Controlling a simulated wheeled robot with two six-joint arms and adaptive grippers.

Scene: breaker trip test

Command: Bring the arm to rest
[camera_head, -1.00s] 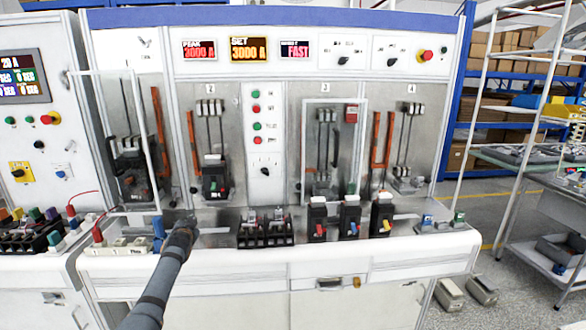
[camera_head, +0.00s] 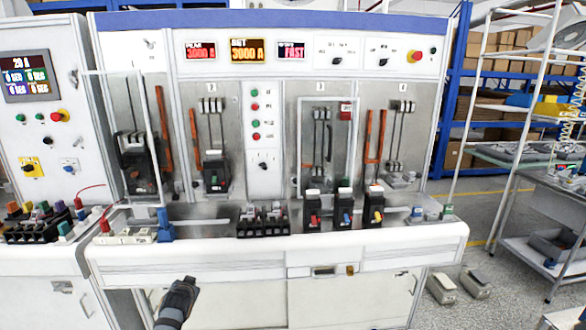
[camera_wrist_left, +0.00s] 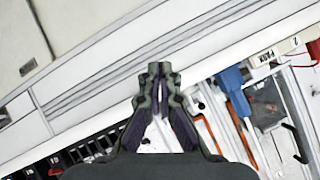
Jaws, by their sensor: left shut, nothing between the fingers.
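My left gripper (camera_head: 188,284) is low in the head view, in front of the white lower front of the test bench (camera_head: 230,282). It is below the bench's front edge and apart from the breakers. In the left wrist view its dark fingers (camera_wrist_left: 158,72) are shut, with nothing held at the tips. Most of the left arm is cut off by the bottom of the head view. My right gripper is in neither view.
Three small black breakers (camera_head: 344,212) and a black terminal block (camera_head: 262,222) stand on the bench ledge. A blue clamp (camera_head: 165,226) is at its left, also in the wrist view (camera_wrist_left: 232,82). A wheeled rack (camera_head: 520,200) stands at right.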

